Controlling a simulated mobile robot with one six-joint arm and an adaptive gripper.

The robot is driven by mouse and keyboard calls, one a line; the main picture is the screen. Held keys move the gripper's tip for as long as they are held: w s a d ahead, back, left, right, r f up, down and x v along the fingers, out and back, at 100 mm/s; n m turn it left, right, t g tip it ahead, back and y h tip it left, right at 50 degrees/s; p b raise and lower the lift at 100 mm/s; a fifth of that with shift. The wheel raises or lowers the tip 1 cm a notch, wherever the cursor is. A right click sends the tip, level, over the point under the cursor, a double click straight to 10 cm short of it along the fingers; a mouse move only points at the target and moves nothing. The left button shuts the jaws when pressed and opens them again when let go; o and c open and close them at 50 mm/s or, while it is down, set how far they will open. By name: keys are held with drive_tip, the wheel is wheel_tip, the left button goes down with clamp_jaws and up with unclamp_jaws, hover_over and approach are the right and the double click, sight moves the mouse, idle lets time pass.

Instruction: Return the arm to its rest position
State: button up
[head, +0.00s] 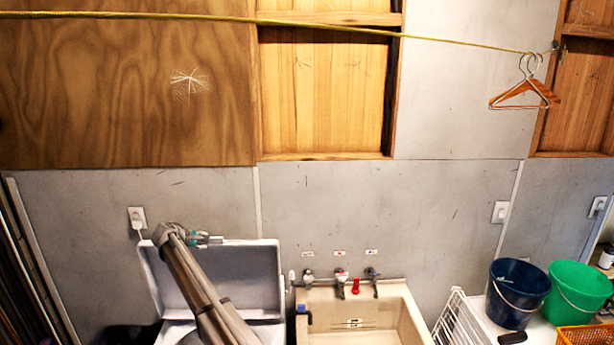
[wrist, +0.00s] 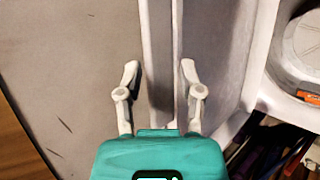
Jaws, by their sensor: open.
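My arm rises from the bottom of the head view, in front of a grey-white washer with its lid raised (head: 215,280). My gripper is at the arm's far end, small and partly hidden by the arm in the head view. In the wrist view, my gripper (wrist: 158,85) has its two pale fingers spread apart above a teal body. Nothing is between the fingertips. A pale upright edge shows behind them; I cannot tell how far away it is.
A beige sink (head: 400,312) with taps stands right of the washer. A blue bucket (head: 517,293) and a green bucket (head: 577,292) stand at the right. A yellow line (head: 300,24) with wooden hangers (head: 525,95) crosses above. The grey wall (head: 390,220) is behind.

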drive_tip(key=shift+s, duration=0.95)
drive_tip(key=s+d+f+m+g+b, duration=0.25)
drive_tip(key=s+d+f+b, duration=0.3)
drive_tip(key=d, duration=0.75)
drive_tip(key=s+d+f+m+g+b, duration=0.2)
drive_tip(key=s+d+f+m+b, duration=0.4)
drive_tip(key=d, duration=0.7)
drive_tip(key=s+d+f+m+g+b, duration=0.15)
drive_tip(key=s+d+f, duration=0.25)
drive_tip(key=d+f, duration=0.7)
drive_tip(key=s+d+f+m+g+y+b, duration=0.2)
drive_tip(key=s+d+f+b, duration=0.3)
drive_tip(key=s+d, duration=0.5)
drive_tip(key=s+d+f+m+g+y+b, duration=0.2)
drive_tip(key=s+d+f+m+b, duration=0.2)
drive_tip(key=s+d+b, duration=0.3)
drive_tip(key=s+d+f, duration=0.1)
drive_tip(key=s+d, duration=0.3)
drive_tip(key=s, duration=0.6)
drive_tip(key=shift+f+m, duration=0.3)
drive_tip(key=shift+f, duration=0.1)
drive_tip(key=shift+w+d, duration=0.1)
drive_tip(key=shift+o, duration=0.2)
